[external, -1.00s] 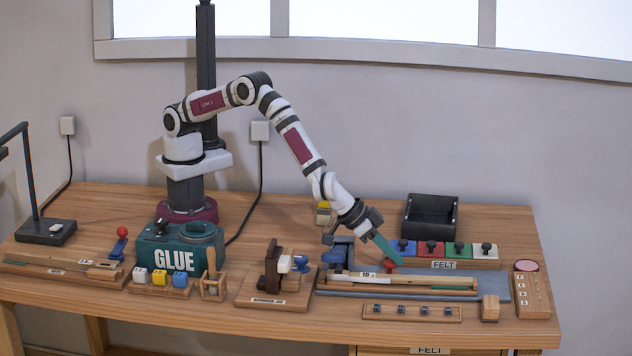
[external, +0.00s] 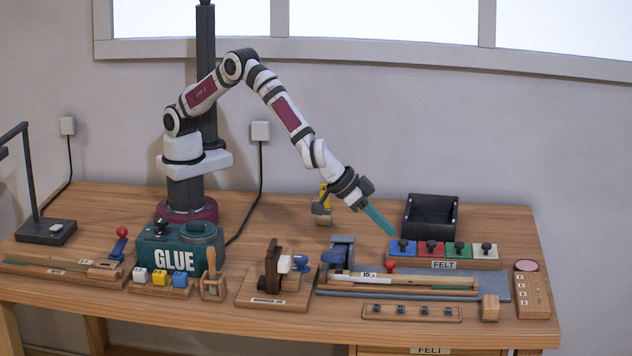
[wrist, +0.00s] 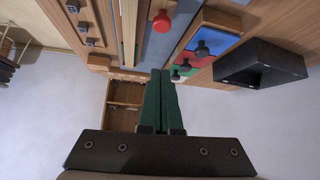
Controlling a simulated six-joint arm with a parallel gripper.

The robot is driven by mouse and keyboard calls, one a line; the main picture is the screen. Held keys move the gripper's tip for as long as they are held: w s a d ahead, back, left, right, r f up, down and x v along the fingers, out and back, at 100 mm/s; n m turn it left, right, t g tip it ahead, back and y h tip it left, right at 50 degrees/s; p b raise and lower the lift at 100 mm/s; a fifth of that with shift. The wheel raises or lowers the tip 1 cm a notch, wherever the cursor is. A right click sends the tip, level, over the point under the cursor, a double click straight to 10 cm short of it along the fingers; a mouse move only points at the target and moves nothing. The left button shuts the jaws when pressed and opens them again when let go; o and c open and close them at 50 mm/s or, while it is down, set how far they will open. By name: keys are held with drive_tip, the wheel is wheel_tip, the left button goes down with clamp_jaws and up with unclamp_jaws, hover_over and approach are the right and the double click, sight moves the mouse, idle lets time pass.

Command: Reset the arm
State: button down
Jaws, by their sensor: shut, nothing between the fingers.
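My gripper (external: 378,219) has two long teal fingers. They are pressed together and hold nothing. In the external view the arm reaches right and down from its column, and the fingertips are in the air above the bench, just left of the blue block and behind the wooden key piece. In the wrist view the closed fingers (wrist: 160,100) point up the picture, with the red knob (wrist: 161,21) beyond their tips.
Below the gripper lies the fixture with a wooden key (external: 410,281) and a red knob (external: 390,266). The glue box (external: 181,247) is nearer the base.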

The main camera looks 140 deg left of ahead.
drive_tip(key=s+d+r+m+g+h, duration=0.1)
drive_tip(key=s+d+r+m, duration=0.2)
drive_tip(key=s+r, duration=0.45)
drive_tip(key=s+d+r+m+g, duration=0.1)
drive_tip(key=s+d+r+m, duration=0.25)
drive_tip(key=s, duration=0.65)
drive_tip(key=s+d+m+g+h, duration=0.1)
drive_tip(key=s+d+m, duration=0.4)
drive_tip(key=s, duration=0.7)
drive_tip(key=s+d+m+g+h, duration=0.2)
drive_tip(key=s+d+m, duration=0.3)
drive_tip(key=s, duration=0.8)
drive_tip(key=shift+s+f+h, duration=0.2)
drive_tip(key=shift+f+h, duration=0.1)
drive_tip(key=shift+h, duration=0.3)
drive_tip(key=shift+d, duration=0.1)
